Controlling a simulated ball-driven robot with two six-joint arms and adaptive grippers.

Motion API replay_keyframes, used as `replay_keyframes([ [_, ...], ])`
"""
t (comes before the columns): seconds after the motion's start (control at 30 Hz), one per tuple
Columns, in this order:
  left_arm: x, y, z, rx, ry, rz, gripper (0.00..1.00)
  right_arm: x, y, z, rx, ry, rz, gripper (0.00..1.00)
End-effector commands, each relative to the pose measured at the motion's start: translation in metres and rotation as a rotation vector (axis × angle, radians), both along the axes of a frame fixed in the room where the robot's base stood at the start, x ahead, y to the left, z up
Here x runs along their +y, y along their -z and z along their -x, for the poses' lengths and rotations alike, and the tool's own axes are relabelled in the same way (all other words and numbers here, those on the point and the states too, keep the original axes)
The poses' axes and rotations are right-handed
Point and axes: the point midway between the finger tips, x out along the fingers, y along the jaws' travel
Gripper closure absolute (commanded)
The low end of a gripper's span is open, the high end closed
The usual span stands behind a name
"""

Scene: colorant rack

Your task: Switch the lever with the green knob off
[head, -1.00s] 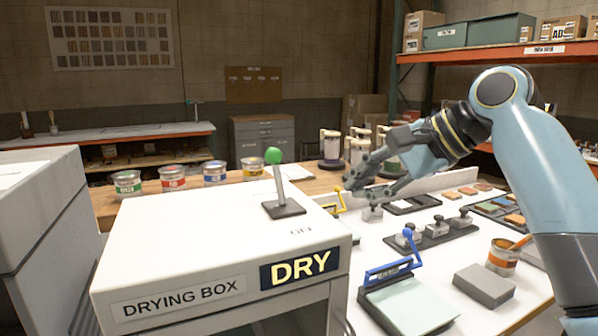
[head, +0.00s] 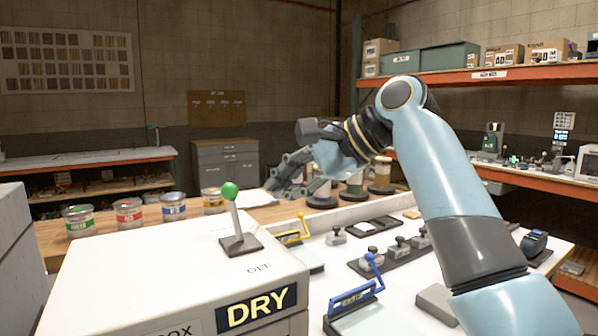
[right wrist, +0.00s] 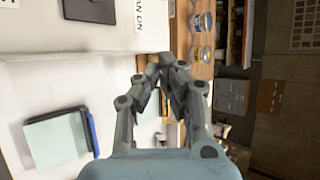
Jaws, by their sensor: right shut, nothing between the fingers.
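The lever with the green knob (head: 229,191) stands on a dark base plate (head: 240,245) on top of the white drying box (head: 120,285). Its rod is nearly upright, leaning slightly left, away from the OFF marking (head: 258,267) at the front. My right gripper (head: 272,192) is to the right of the knob and apart from it, its fingers shut and empty. In the right wrist view the closed fingers (right wrist: 163,66) show over the worktop. The dark plate (right wrist: 90,10) and an ON label (right wrist: 138,14) show at the top there; the green knob is out of that view. My left gripper is not in view.
Several paint cans (head: 128,213) stand on the wooden bench behind the box. A blue-handled tool (head: 355,295) and a yellow-handled one (head: 295,232) are right of the box. A grey block (head: 437,305) lies farther right.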

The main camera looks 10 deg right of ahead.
Motion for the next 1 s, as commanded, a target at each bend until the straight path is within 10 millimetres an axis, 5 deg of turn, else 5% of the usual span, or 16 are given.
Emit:
replay_keyframes([
  [0.2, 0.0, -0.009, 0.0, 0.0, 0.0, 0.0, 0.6, 0.031, 0.025, -0.023, 0.004, -0.001, -0.002, 1.0],
  [0.4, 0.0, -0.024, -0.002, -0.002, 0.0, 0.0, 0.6, 0.044, 0.009, -0.001, -0.001, -0.001, -0.001, 1.0],
  [1.0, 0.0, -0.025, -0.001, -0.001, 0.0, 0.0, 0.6, 0.048, 0.007, 0.006, -0.006, 0.001, -0.001, 1.0],
])
